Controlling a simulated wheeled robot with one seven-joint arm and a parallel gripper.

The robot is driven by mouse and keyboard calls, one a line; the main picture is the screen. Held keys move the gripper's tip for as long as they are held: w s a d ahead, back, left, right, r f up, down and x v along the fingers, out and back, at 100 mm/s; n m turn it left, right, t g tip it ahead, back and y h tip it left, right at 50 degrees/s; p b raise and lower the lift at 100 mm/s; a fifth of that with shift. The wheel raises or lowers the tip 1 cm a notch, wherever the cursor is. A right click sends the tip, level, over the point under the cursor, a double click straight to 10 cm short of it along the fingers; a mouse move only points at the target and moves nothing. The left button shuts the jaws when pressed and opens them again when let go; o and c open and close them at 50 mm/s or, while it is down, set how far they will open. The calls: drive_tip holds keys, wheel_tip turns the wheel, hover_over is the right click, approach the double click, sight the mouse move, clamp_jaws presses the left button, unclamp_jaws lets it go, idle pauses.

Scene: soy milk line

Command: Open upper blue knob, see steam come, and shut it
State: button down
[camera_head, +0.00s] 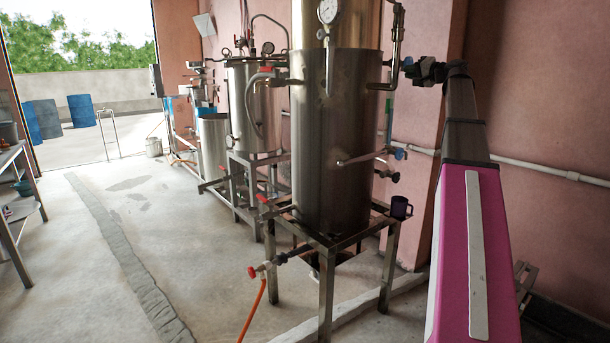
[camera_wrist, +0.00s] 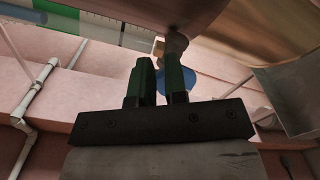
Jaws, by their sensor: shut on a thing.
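A tall steel boiler (camera_head: 335,150) stands right of centre in the head view, with a pipe (camera_head: 397,40) running down its upper right side. My gripper (camera_head: 414,70) is at the lower end of this pipe, shut on the upper blue knob. In the wrist view the blue knob (camera_wrist: 205,88) shows beside and behind the right finger of my gripper (camera_wrist: 160,70). The fingers hide part of the knob, and its turn angle cannot be told. No steam shows in either view.
A dark mug (camera_head: 400,208) stands on the steel stand (camera_head: 325,285). A wall pipe (camera_head: 540,168) runs behind my arm.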

drive_tip(key=shift+w+d, duration=0.1)
drive_tip(key=shift+w, duration=0.7)
drive_tip(key=shift+s+f, duration=0.15)
drive_tip(key=shift+f, duration=0.15)
drive_tip(key=shift+s, duration=0.1)
drive_tip(key=v, duration=0.6)
drive_tip(key=shift+s+a+f, duration=0.15)
drive_tip(key=shift+s+a, duration=0.1)
drive_tip(key=shift+a, duration=0.05)
idle(0.6)
drive_tip(key=shift+f, duration=0.1)
idle(0.7)
